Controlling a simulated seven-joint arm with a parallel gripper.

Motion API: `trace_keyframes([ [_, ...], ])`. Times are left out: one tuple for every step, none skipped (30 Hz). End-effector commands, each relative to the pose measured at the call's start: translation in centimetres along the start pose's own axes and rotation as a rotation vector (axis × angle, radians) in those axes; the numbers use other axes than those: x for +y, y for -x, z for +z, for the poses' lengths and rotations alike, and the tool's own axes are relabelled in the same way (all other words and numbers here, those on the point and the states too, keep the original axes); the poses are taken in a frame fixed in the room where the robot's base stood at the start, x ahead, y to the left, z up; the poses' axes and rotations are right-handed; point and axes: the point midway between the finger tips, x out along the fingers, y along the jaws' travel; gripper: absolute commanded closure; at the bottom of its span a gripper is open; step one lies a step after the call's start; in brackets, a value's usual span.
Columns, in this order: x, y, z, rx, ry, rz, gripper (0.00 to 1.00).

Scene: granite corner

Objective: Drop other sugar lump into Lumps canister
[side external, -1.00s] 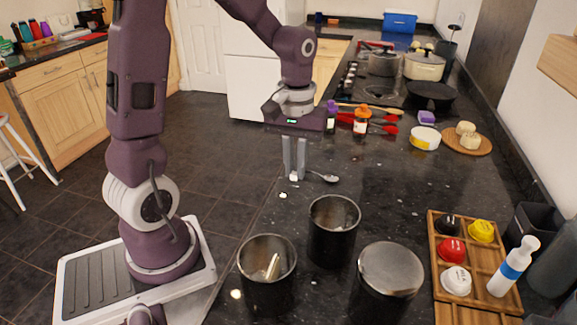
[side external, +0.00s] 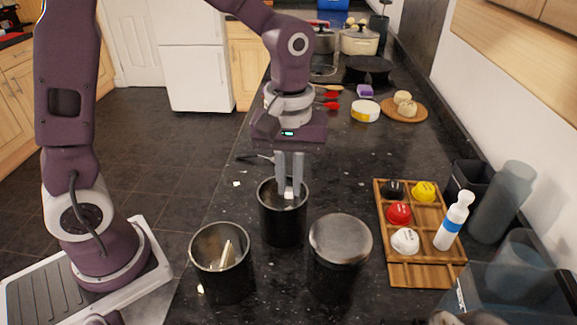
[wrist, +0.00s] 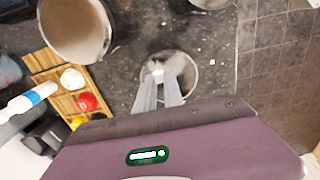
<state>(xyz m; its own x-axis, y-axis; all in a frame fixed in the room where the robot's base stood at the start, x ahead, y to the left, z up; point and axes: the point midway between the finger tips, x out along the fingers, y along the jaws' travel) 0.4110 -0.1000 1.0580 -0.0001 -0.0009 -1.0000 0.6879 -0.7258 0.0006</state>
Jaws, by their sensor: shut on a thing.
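My gripper (side external: 290,186) is shut on a small white sugar lump (side external: 289,195), pointing straight down over the mouth of the middle open dark canister (side external: 283,228). In the wrist view the lump (wrist: 157,72) sits at the fingertips, against the opening of that canister (wrist: 190,62). The fingertips are at or just inside the rim; the exact depth is hard to tell. A second open canister (side external: 222,285) stands at the front left with a pale stick-like thing inside. A third canister (side external: 341,275) has a closed metal top. No canister label is readable.
A white bit (side external: 237,183) lies on the dark counter left of the canisters, near a spoon (side external: 258,158). A wooden tray (side external: 428,272) with coloured pods and a white-blue bottle (side external: 453,222) stands to the right. A yellow-white tub (side external: 365,111) and a round board (side external: 412,115) are behind.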

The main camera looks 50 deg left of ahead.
Motion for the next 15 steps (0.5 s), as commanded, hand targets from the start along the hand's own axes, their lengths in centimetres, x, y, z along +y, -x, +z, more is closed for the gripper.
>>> trace_keyframes([
  [-0.02,-0.12,0.01,0.000,0.000,0.000,1.00],
  [-0.02,-0.15,0.00,0.000,0.000,0.000,1.00],
  [-0.02,-0.15,0.00,0.000,0.000,0.000,1.00],
  [-0.02,-0.15,0.00,0.000,0.000,0.000,1.00],
  [-0.02,-0.14,-0.01,0.000,0.000,0.000,1.00],
  [-0.02,-0.13,-0.01,0.000,0.000,0.000,1.00],
  [-0.02,-0.13,-0.01,0.000,0.000,0.000,1.00],
  [-0.02,-0.13,-0.01,0.000,0.000,0.000,0.82],
  [-0.02,-0.12,-0.01,0.000,0.000,0.000,0.74],
  [-0.02,-0.12,-0.01,0.000,0.000,0.000,0.68],
  [-0.02,-0.12,-0.02,0.000,0.000,0.000,0.62],
  [-0.02,-0.11,-0.02,0.000,0.000,0.000,0.62],
  [-0.02,-0.11,-0.02,0.000,0.000,0.000,0.62],
  [-0.02,-0.11,-0.02,0.000,0.000,0.000,0.62],
  [-0.02,-0.11,-0.02,0.000,0.000,0.000,0.62],
])
